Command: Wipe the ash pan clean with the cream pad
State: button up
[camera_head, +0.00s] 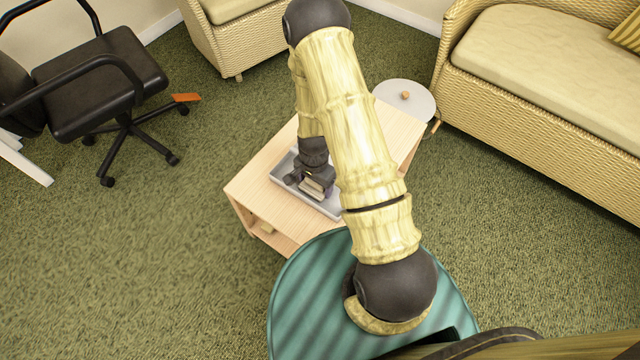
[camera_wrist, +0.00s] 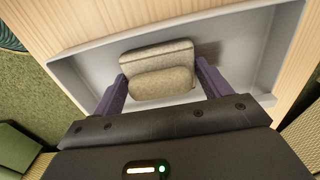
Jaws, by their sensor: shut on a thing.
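The ash pan (camera_head: 327,204) is a shallow grey tray on a light wooden table. In the wrist view the pan (camera_wrist: 245,45) has a raised rim and a plain grey floor. The cream pad (camera_head: 314,187) has a block-like base with a rounded top part. My gripper (camera_head: 312,182) is over the pan, pointing down. In the wrist view my gripper (camera_wrist: 160,85) has its two fingers on either side of the pad (camera_wrist: 158,58), shut on it. The pad lies over the pan's floor; contact with the floor is hard to tell. My arm hides part of the pan in the head view.
The wooden table (camera_head: 258,188) has an open front with a small object inside. A round white table (camera_head: 410,93) with a small knob-like item stands behind it. A black office chair (camera_head: 100,75) is at left, a wicker sofa (camera_head: 540,75) at right. Green carpet is free at left.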

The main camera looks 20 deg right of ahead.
jog(key=shift+w+a+f, duration=0.1)
jog(key=shift+w+a, duration=0.25)
jog(key=shift+w, duration=0.15)
jog(key=shift+w+a+p, duration=0.25)
jog(key=shift+w+a, duration=0.3)
jog(key=shift+w, duration=0.2)
jog(key=shift+w+a+p, duration=0.25)
jog(key=shift+w+a, duration=0.3)
jog(key=shift+w, duration=0.15)
jog(key=shift+s+d, duration=0.1)
jog(key=shift+s+d+f, duration=0.1)
jog(key=shift+s+d, duration=0.45)
jog(key=shift+s, duration=0.25)
jog(key=shift+s+d, duration=0.5)
jog(key=shift+s, duration=0.25)
jog(key=shift+s+d, duration=0.1)
jog(key=shift+s, duration=0.1)
jog(key=shift+s+d+p, duration=0.45)
jog(key=shift+s+d, duration=0.55)
jog(key=shift+s, duration=0.3)
